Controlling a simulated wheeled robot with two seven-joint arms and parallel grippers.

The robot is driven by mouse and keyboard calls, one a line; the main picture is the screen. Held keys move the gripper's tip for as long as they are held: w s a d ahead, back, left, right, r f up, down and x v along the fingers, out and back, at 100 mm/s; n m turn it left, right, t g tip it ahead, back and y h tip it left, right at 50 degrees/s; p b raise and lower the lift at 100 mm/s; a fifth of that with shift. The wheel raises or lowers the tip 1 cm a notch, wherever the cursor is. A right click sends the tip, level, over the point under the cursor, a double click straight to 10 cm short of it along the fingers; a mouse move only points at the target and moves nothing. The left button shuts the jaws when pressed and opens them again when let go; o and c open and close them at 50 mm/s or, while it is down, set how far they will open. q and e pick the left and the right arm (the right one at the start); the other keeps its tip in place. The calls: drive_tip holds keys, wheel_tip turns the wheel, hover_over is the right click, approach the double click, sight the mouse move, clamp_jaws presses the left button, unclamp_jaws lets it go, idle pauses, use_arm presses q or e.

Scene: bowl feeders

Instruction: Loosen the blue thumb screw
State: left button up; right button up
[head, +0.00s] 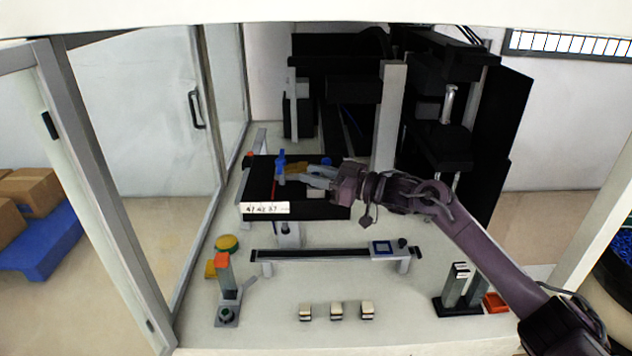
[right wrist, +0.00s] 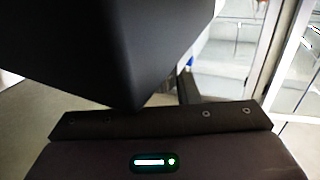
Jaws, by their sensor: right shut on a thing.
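The blue thumb screw (head: 281,164) stands upright at the left part of a black box-like fixture, which carries a white label (head: 265,208) on its front. My right arm reaches in from the right, low over the fixture. My right gripper (head: 288,172) is at the blue thumb screw, its fingers shut on it from the right side. The fingertips are small here, so the exact grip is hard to make out. The right wrist view shows a large dark surface close to the camera; the fingertips and the screw are hidden there. My left gripper is not in view.
A black machine with a pale upright post (head: 390,115) stands behind the fixture. A low rail (head: 320,255) crosses the table in front. Glass doors close the left side.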

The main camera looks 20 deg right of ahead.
drive_tip(key=shift+n+g+y+b, duration=1.8)
drive_tip(key=shift+n+g+b, duration=0.5)
drive_tip(key=shift+g+b, duration=0.75)
drive_tip(key=shift+n+g+y+b, duration=0.3)
drive_tip(key=shift+n+g+b, duration=0.4)
drive_tip(key=shift+g+b, duration=0.35)
drive_tip(key=o, duration=0.9)
drive_tip(key=shift+o, duration=0.2)
